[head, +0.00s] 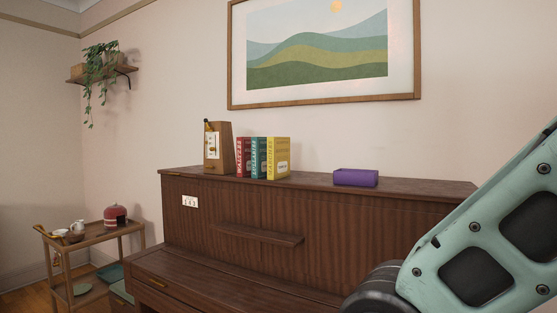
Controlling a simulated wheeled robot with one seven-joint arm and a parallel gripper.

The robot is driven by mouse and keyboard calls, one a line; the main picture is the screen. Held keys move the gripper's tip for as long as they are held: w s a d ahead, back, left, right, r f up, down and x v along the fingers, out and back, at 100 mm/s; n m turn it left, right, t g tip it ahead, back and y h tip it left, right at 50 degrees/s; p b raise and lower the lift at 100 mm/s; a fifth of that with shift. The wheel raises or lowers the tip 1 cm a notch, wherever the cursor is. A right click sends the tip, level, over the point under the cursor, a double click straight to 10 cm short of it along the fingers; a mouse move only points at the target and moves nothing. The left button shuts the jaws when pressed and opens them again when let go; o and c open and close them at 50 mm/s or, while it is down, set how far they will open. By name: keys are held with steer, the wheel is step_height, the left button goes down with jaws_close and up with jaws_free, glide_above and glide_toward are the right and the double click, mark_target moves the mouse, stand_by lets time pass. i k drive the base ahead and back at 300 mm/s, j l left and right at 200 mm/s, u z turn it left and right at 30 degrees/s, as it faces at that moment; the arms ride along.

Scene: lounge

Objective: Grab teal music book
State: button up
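The teal music book (259,158) stands upright on top of the brown wooden piano (400,184). It is between a red book (243,157) on its left and a yellow book (279,158) on its right, close against both. Its spine with pale lettering faces me; its sides are mostly hidden by the other books. My gripper is not in view; only a pale green link of my arm shows at the lower right.
A wooden metronome (218,147) stands just left of the books. A purple box (356,177) lies on the piano top to the right, with clear top between. A narrow ledge (258,235) juts from the piano front. A wooden cart (92,240) stands at the left.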

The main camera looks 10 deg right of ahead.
mark_target(259, 144)
steer(key=i+j+z, duration=0.15)
steer(key=z, duration=0.7)
steer(key=i+j+z, duration=0.15)
steer(key=j+z, duration=0.15)
steer(key=j, duration=0.25)
steer(key=i+j+z, duration=0.15)
steer(key=j+z, duration=0.2)
steer(key=j, duration=0.25)
steer(key=j+z, duration=0.3)
steer(key=j, duration=0.25)
